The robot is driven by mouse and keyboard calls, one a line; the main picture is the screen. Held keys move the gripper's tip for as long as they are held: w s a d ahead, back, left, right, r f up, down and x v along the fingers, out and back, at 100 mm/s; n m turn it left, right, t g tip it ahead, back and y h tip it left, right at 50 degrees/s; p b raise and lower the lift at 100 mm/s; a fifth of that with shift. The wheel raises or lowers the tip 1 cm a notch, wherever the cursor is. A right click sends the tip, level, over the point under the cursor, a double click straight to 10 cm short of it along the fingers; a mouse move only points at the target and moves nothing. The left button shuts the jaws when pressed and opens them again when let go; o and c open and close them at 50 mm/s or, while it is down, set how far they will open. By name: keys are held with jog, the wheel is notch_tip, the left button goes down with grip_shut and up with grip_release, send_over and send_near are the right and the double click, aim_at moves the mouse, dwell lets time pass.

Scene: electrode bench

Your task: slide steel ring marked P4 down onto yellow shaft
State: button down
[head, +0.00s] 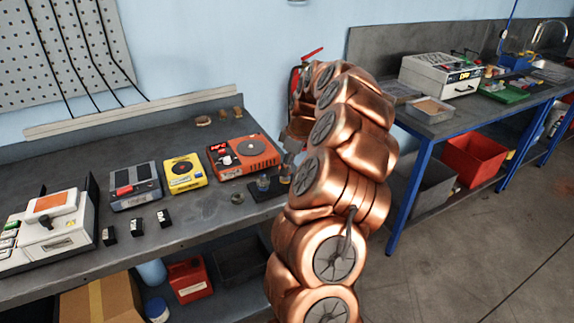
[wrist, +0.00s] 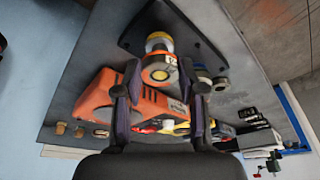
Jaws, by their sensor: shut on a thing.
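The steel ring (wrist: 148,76) is pinched between the two fingers of my gripper (wrist: 158,78) in the wrist view. It has an orange tint, and a small pale label on its upper right is too small to read surely.
A loose ring (head: 238,197) lies on the bench left of the plate. An orange device (head: 243,158), a yellow device (head: 185,172) and a grey device (head: 135,186) stand further left. Small black blocks (head: 136,224) lie near the front edge. Bare bench lies between them.

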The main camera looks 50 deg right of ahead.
jog(key=c, duration=0.6)
grip_release()
jog(key=shift+o, duration=0.3)
jog(key=o, duration=0.3)
jog(key=shift+o, duration=0.2)
jog(key=shift+r, duration=0.15)
jog(key=shift+r, duration=3.4)
